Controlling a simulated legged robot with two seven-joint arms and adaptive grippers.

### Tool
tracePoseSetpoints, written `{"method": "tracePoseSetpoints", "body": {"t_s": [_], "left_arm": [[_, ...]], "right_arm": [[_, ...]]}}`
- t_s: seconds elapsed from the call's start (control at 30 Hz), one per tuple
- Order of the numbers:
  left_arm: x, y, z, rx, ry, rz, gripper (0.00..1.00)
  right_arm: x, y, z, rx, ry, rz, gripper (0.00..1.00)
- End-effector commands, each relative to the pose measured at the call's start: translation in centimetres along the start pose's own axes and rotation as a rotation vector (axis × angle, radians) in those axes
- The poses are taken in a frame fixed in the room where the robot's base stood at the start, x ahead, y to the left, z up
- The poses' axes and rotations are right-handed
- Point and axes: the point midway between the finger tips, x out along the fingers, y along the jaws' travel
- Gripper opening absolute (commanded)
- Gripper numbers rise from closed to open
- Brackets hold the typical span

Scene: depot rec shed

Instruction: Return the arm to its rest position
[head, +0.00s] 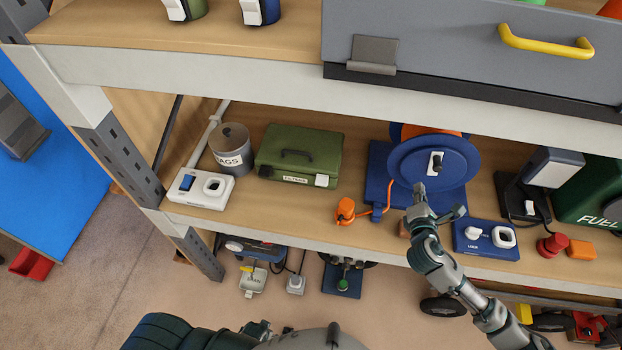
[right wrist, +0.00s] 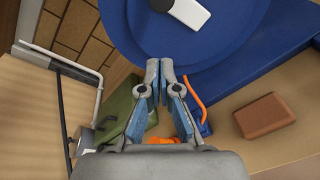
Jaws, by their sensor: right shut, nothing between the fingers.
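My right arm comes in from the lower right of the head view. Its gripper (head: 420,192) is in front of the blue cable reel (head: 405,165) on the middle shelf, just below the reel's white-and-black handle (head: 436,163). In the right wrist view the two fingertips (right wrist: 160,68) are together with nothing between them, and the blue reel disc (right wrist: 200,45) fills the space beyond. From these views I cannot tell whether the fingertips touch the disc. My left gripper cannot be made out; only dark and grey parts of my own body show along the bottom edge.
The shelf (head: 330,222) holds a green filters box (head: 300,150), a grey rags tin (head: 231,150), a white switch box (head: 201,190), a blue switch box (head: 486,238) and a red button (head: 551,245). A grey drawer (head: 460,55) with a yellow handle (head: 545,43) overhangs above.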

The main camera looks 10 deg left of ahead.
Motion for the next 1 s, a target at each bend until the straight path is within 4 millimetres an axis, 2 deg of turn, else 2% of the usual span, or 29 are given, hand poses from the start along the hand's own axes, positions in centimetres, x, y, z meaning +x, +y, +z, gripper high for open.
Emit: {"method": "tracePoseSetpoints", "body": {"t_s": [0.13,0.6,0.7,0.77,0.87,1.0], "left_arm": [[0.0,0.0,0.0,0.000,0.000,0.000,0.73],[0.0,0.0,0.0,0.000,0.000,0.000,0.73],[-0.7,0.0,-0.8,-0.001,0.006,-0.001,0.73],[-1.8,-0.1,-2.0,-0.003,0.017,-0.001,0.73],[-5.3,-0.3,-5.2,-0.007,0.042,-0.004,0.73],[-12.7,-0.7,-9.2,-0.014,0.074,-0.008,0.73]], "right_arm": [[-0.9,-0.1,-0.1,0.001,0.001,-0.001,0.00],[-1.0,-0.1,-0.1,0.002,0.001,-0.001,0.00],[-1.4,-0.6,-1.0,0.064,0.017,-0.020,0.00],[-2.1,-1.3,-2.3,0.169,0.042,-0.056,0.00],[-4.2,-3.7,-5.6,0.469,0.095,-0.177,0.00],[-9.1,-8.9,-10.3,1.000,0.102,-0.456,0.00]]}}
